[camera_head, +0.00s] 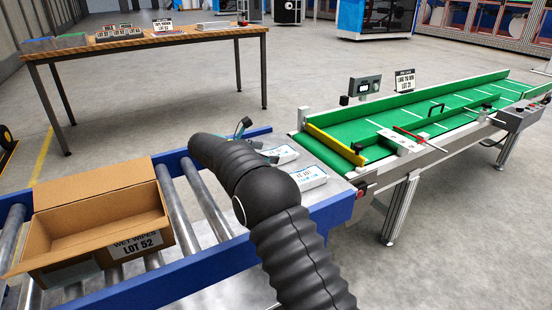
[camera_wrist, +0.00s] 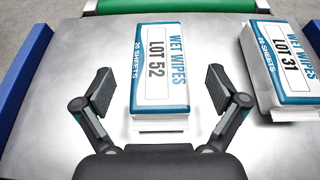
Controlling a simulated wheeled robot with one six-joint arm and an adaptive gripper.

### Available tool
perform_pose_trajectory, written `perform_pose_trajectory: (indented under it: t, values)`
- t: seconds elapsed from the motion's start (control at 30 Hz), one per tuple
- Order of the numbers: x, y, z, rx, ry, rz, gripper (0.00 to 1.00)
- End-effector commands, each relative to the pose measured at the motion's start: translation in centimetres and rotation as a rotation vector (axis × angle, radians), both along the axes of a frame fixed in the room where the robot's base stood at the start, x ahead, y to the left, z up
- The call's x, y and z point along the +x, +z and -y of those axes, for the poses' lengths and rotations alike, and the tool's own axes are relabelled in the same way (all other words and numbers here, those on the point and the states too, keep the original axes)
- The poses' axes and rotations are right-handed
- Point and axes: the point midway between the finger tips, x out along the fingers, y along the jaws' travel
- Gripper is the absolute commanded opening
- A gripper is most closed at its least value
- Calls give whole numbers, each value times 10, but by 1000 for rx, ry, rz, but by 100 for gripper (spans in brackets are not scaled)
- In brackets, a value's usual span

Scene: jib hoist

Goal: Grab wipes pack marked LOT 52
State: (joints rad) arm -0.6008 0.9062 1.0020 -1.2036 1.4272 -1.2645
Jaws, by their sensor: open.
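The wipes pack marked LOT 52 (camera_wrist: 162,68) lies flat on a metal plate (camera_wrist: 75,70), white with blue-teal print, in the wrist view. My gripper (camera_wrist: 162,92) is open, with one finger on each side of this pack and a visible gap on both sides. A second pack marked LOT 31 (camera_wrist: 284,66) lies to the right, beyond the right finger. In the head view, the LOT 52 pack appears to be the farther one (camera_head: 280,155) and the LOT 31 pack the nearer one (camera_head: 309,177). My arm hides most of the gripper there.
An open cardboard box (camera_head: 105,205) labelled WET WIPES LOT 52 stands on the roller conveyor (camera_head: 180,205) at left. Blue rails flank the plate. A green belt conveyor (camera_head: 440,112) adjoins at right. A wooden table (camera_head: 190,37) with packs stands behind.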

Motion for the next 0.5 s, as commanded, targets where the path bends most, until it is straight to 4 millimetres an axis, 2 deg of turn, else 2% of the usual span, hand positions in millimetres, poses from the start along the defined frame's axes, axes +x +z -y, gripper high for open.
perform_pose_trajectory:
  t: [0.23, 0.5]
  values:
    - [20, -13, 26, 0, -2, 0, 96]
    - [22, -14, 29, 1, 0, 1, 96]
